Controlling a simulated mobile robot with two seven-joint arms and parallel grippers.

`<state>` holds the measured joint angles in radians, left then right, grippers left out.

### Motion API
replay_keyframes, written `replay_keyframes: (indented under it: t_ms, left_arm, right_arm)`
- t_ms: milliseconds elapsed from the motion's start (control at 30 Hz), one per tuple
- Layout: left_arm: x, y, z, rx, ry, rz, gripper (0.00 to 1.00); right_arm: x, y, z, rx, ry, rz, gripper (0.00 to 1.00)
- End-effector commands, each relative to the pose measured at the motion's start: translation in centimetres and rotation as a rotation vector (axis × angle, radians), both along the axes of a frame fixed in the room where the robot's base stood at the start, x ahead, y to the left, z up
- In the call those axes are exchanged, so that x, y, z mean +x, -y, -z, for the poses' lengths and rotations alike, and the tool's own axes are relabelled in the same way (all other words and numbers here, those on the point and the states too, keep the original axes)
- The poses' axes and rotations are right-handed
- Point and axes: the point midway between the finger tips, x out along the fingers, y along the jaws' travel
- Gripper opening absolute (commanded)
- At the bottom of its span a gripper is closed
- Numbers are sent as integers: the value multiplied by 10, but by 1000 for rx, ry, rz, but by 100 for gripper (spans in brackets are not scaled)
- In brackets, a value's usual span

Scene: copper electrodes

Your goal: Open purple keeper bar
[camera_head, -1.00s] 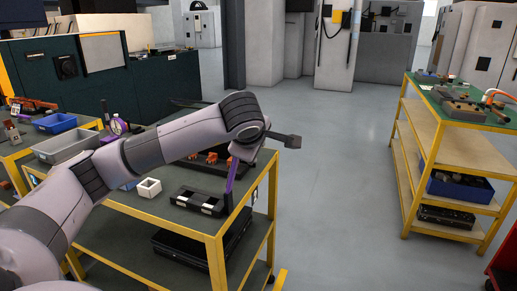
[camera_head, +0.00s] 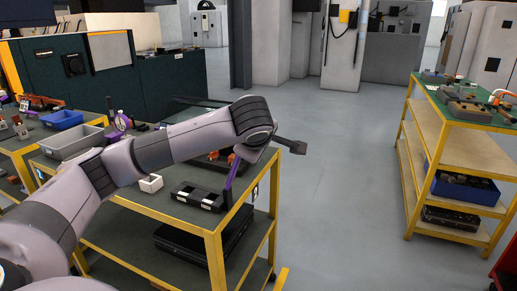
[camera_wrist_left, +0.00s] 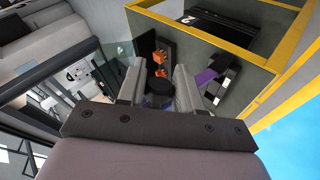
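The purple keeper bar (camera_head: 238,169) stands raised at the right end of a black fixture with white blocks (camera_head: 200,197), on the near green-topped table. It also shows in the left wrist view as a purple piece (camera_wrist_left: 207,76), just right of the fingers. My left arm reaches across above the table, and its wrist hides part of the bar's surroundings. My left gripper (camera_wrist_left: 158,74) has its two fingers apart, with a dark round part visible between them and nothing clearly gripped. In the head view only its dark end (camera_head: 293,146) shows. My right gripper is out of view.
Orange parts (camera_head: 222,155) sit in a black tray behind the fixture. A white open box (camera_head: 151,183) stands left of it. Blue (camera_head: 62,119) and grey (camera_head: 70,143) bins are at the left. Another yellow-framed table (camera_head: 466,112) stands right, across clear floor.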

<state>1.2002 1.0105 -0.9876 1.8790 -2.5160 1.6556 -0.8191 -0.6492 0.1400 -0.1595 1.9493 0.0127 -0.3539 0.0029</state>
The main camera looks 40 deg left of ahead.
Motion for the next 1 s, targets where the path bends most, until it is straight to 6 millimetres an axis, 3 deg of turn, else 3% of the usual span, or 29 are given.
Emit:
replay_keyframes:
  t_ms: [67, 400, 800, 1000]
  left_arm:
    - [0, 0, 0, 0, 0, 1, 56]
    - [-2, 2, -2, -1, 2, 1, 56]
    - [-37, 27, -41, -1, 3, 3, 56]
    - [-44, 31, -47, 0, 1, 1, 56]
  right_arm:
    - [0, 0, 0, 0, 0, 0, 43]
    - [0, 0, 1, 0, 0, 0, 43]
    - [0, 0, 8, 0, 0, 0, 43]
    - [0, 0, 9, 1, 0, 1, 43]
